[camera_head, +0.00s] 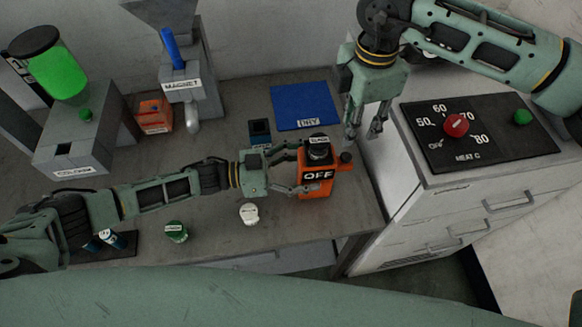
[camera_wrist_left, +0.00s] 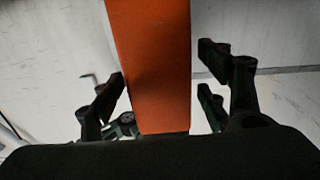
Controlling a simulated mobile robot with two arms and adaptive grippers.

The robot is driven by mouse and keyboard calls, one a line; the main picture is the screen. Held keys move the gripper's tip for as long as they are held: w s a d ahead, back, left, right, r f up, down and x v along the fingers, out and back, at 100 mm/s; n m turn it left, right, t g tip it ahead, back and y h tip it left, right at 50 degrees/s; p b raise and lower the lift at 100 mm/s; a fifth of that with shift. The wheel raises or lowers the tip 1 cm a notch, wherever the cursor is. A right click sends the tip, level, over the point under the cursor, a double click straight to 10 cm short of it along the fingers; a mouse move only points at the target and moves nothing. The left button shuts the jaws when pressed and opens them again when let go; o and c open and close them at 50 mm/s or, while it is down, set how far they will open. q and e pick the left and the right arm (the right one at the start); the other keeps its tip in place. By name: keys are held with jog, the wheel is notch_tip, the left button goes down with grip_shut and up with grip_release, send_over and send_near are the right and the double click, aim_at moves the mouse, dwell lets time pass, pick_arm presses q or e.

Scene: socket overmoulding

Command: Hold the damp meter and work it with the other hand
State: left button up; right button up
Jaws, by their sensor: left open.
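The damp meter, an orange box (camera_head: 318,182) with a display reading OFF, stands upright near the table's right end. In the left wrist view, the orange body (camera_wrist_left: 150,60) stands between the spread fingers (camera_wrist_left: 160,88), with a gap at the right finger; contact at the left one is unclear. My right gripper (camera_head: 364,130) hangs open and empty, right of and above the meter.
A blue mat (camera_head: 304,105) lies behind the meter and a small dark blue box (camera_head: 260,132) behind my left gripper. White (camera_head: 249,214) and green (camera_head: 176,231) pots stand in front. A cabinet with a heater panel (camera_head: 480,150) adjoins at the right.

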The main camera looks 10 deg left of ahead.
aim_at(346, 158)
pick_arm(q)
jog(key=shift+x, duration=1.25)
jog(key=shift+c, duration=0.6)
jog(key=c, duration=1.3)
pick_arm(e)
jog(key=shift+c, duration=0.2)
pick_arm(q)
jog(key=shift+o, duration=0.2)
pick_arm(e)
grip_shut()
jog(key=shift+a, duration=0.1)
